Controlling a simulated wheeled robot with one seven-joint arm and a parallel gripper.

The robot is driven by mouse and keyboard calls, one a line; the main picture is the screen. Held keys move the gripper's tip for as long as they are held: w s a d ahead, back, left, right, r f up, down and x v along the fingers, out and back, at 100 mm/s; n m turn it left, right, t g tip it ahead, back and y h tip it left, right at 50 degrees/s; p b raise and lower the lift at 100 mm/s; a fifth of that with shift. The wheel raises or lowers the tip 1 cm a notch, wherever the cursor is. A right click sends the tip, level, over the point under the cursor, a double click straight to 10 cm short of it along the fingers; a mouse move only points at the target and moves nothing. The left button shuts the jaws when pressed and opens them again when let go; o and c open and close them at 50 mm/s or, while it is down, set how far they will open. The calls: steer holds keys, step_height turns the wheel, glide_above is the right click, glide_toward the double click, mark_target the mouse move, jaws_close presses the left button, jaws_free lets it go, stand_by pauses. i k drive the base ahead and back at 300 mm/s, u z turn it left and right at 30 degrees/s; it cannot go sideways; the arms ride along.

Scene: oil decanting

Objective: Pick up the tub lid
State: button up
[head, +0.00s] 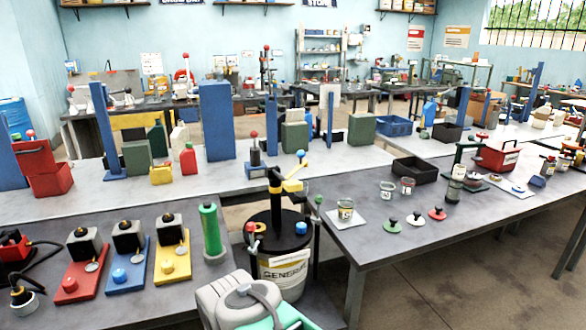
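Three small knobbed discs that look like lids lie on the right grey bench: a green-based one (391,224), a pale one with a dark knob (415,218) and a red-knobbed one (437,213). I cannot tell which is the tub lid. Behind them stand small clear tubs, one with a dark label (386,190) and one with a red mark (407,187). A labelled jar (345,211) stands on a white sheet to their left. A grey and teal part of my arm shows at the bottom; my gripper's fingers are not visible.
A dark drum with a yellow-handled pump (285,262) stands between the benches, close to my arm. A green cylinder (210,230) and red, blue and yellow stands are left. A black tray (415,170) is behind the tubs. Bare bench lies in front of the discs.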

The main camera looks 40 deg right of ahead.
mark_target(391, 226)
steer(key=z, duration=1.5)
